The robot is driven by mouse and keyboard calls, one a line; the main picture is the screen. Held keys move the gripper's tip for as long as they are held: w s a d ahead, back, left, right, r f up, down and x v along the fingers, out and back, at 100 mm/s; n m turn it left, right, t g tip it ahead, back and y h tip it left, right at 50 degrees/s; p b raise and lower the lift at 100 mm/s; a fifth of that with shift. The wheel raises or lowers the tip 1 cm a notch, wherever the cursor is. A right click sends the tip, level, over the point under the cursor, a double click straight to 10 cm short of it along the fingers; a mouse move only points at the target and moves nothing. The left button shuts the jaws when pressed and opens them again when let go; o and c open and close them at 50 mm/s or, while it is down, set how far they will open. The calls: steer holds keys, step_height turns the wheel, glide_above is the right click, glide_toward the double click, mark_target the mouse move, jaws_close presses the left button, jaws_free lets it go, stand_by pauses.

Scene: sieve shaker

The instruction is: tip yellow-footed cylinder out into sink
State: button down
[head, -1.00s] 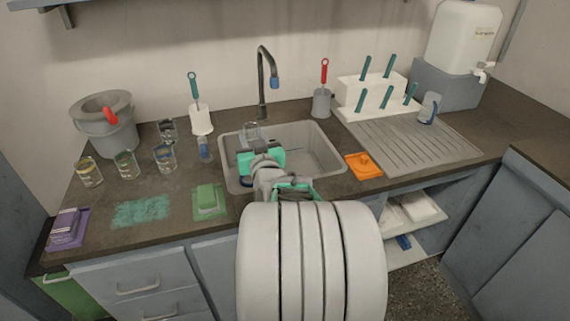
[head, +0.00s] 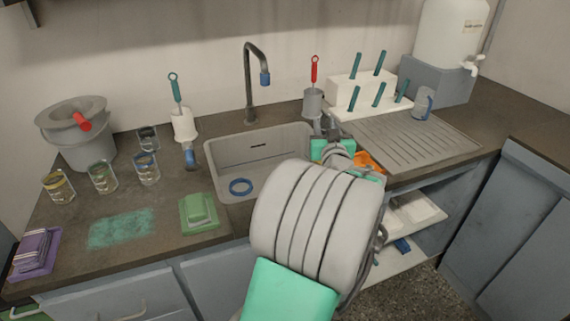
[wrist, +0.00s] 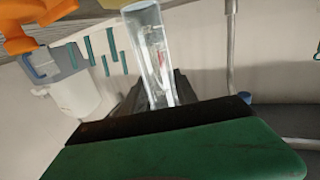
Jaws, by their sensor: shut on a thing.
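My gripper (head: 334,148) is at the right end of the sink (head: 222,178), near its rim, partly hidden behind my arm. In the wrist view my gripper (wrist: 156,92) is shut on a clear glass cylinder (wrist: 148,40). The wrist picture is upside down, and the cylinder's visible end points to the counter side of it.
A tap (head: 250,85) stands behind the sink. An orange object (head: 369,162) lies right of my gripper, before the drainer (head: 412,143). A red-handled brush in a grey holder (head: 313,100) stands close behind. Several glasses, a bucket (head: 82,150) and a green block (head: 198,211) are left.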

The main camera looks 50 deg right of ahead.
steer(key=shift+w+r, duration=0.1)
steer(key=shift+r, duration=0.1)
steer(key=n+p, duration=0.1)
steer(key=w+p, duration=0.1)
steer(key=p, duration=0.1)
steer(key=shift+a+r+n, duration=0.3)
steer(key=shift+a+n, duration=0.05)
steer(key=shift+n, duration=0.05)
steer(key=shift+w+a+f+n+g+y+p, duration=0.15)
steer(key=shift+w+f+n+g+y+p, duration=0.15)
steer(key=shift+n+p, duration=0.2)
steer(key=shift+w+a+f+n+g+p, duration=0.3)
steer(key=shift+w+f+n+p, duration=0.2)
steer(key=shift+n+p, duration=0.9)
steer(key=shift+w+a+f+n+g+p, duration=0.15)
steer(key=shift+w+f+n+g+p, duration=0.5)
steer(key=shift+p, duration=1.4)
steer(key=shift+w+a+f+n+g+p, duration=0.15)
steer(key=shift+w+a+f+n+p, duration=0.15)
steer(key=shift+n+p, duration=1.15)
steer(key=shift+p, duration=0.4)
steer(key=shift+w+r+n+g+p, duration=0.1)
steer(key=shift+r+n+g+p, duration=0.25)
steer(key=shift+p, duration=1)
steer(key=shift+f+n+g, duration=0.25)
steer(key=shift+f+n, duration=0.35)
steer(key=shift+n, duration=0.25)
